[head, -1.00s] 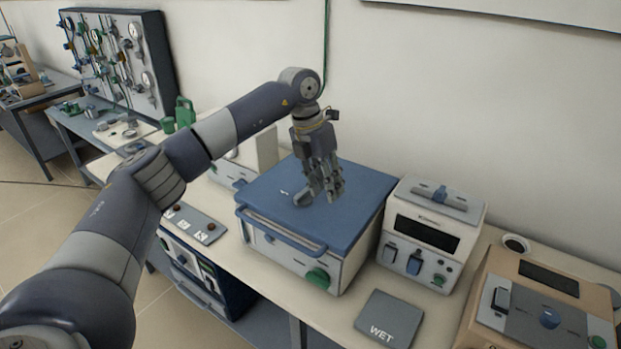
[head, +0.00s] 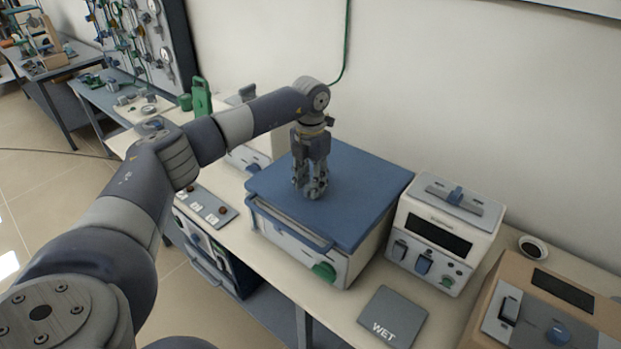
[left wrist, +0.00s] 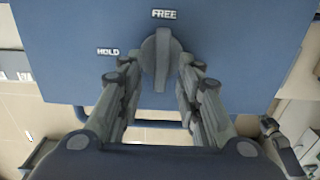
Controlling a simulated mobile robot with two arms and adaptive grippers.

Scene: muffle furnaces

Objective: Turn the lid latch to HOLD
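The lid latch is a grey knob (left wrist: 161,60) on the blue lid (left wrist: 75,65) of a furnace. In the left wrist view its bar points up at the FREE mark (left wrist: 164,14); the HOLD mark (left wrist: 108,51) is to its left. My left gripper (left wrist: 159,70) is open and points down, one finger on each side of the knob, with gaps visible between fingers and knob. In the head view my left gripper (head: 310,192) is low over the blue lid (head: 365,185) and mostly hides the knob. My right gripper is out of view.
A white instrument (head: 440,235) stands right of the furnace, with a grey WET pad (head: 392,318) in front. A tan device (head: 545,310) is further right. A button panel (head: 207,206) lies to the left. A blue handle (head: 290,226) runs along the lid's front.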

